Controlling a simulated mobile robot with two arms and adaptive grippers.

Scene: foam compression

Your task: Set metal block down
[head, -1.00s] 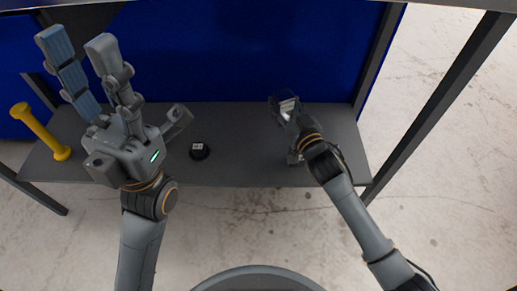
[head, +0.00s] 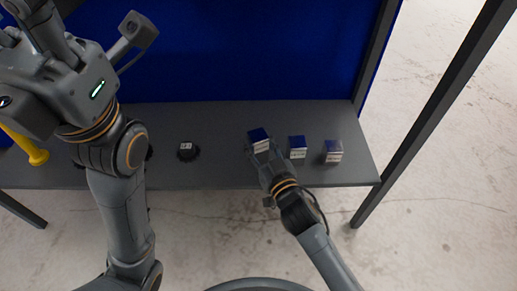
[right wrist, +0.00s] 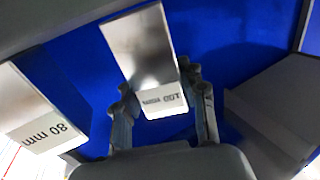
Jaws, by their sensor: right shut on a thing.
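A shiny metal block (head: 259,141) with a white label is at my right gripper (head: 260,158), over the grey tabletop. In the right wrist view the block (right wrist: 148,55) sits between the gripper's fingers (right wrist: 162,108), which are shut on it; its label is upside down and seems to read 100 mm. I cannot tell whether its base touches the table. My left gripper (head: 40,30) is at the upper left, its fingertips cut off by the frame edge.
Two more metal blocks (head: 297,147) (head: 332,152) stand to the right; one labelled 80 mm (right wrist: 38,115) shows in the right wrist view. A black round object (head: 187,151) stands left of the middle. A yellow object (head: 38,156) is partly hidden by my left arm. A blue panel (head: 230,55) stands behind.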

